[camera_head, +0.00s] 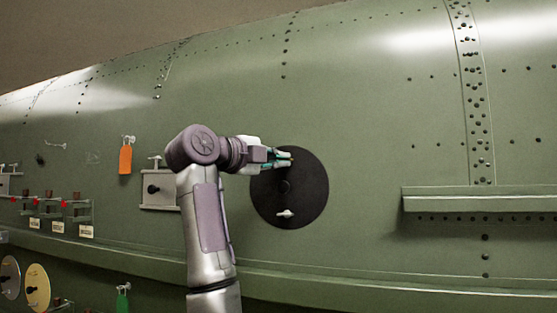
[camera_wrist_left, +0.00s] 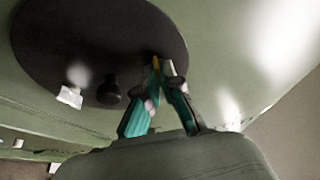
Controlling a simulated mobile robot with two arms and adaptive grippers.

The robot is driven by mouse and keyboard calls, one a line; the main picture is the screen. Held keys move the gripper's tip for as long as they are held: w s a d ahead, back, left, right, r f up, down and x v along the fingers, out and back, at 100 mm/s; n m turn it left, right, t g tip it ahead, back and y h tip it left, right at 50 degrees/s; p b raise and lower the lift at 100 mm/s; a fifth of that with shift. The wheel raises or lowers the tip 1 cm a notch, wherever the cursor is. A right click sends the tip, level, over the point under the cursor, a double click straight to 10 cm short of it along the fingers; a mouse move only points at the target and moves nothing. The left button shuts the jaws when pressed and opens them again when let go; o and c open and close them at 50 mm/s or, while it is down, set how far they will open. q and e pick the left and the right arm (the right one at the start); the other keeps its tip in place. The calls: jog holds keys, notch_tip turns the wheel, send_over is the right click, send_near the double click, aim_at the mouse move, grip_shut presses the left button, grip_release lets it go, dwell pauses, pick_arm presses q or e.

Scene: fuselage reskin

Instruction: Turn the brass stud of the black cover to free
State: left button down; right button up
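The round black cover (camera_head: 305,200) lies flat on the green fuselage skin and also fills the upper left of the left wrist view (camera_wrist_left: 60,40). My left gripper (camera_head: 290,158) reaches its upper part from the left. In the left wrist view its teal fingers (camera_wrist_left: 163,68) come together at the cover's edge region, around a small stud with a brass-yellow part (camera_wrist_left: 156,62) between the tips. The fingers hide most of this stud. A black knob (camera_head: 284,186) sits near the cover's middle. A pale wing-shaped stud (camera_head: 285,213) sits near its bottom. My right gripper is in neither view.
A ledge (camera_head: 480,199) juts out at the right. Red-marked fittings and labels line the lower left. The skin between cover and ledge is clear.

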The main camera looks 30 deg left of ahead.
pick_arm(q)
jog(key=shift+w+d+f+n+t+y+b, duration=0.15)
jog(key=shift+n+t+y+b, duration=0.9)
jog(key=shift+n, duration=2.7)
jog(key=shift+s+d+f+n+t+y+b, duration=0.1)
jog(key=shift+n+t+y+b, duration=0.25)
jog(key=shift+n+y+b, duration=2.35)
jog(key=shift+w+d+f+n+t+y+b, duration=0.15)
jog(key=shift+n+t+b, duration=0.4)
jog(key=shift+n, duration=4.2)
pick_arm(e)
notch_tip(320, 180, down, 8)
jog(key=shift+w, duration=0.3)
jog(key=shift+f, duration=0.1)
pick_arm(q)
jog(key=c, duration=1.3)
grip_release()
jog(key=shift+c, duration=0.2)
jog(key=shift+s, duration=0.1)
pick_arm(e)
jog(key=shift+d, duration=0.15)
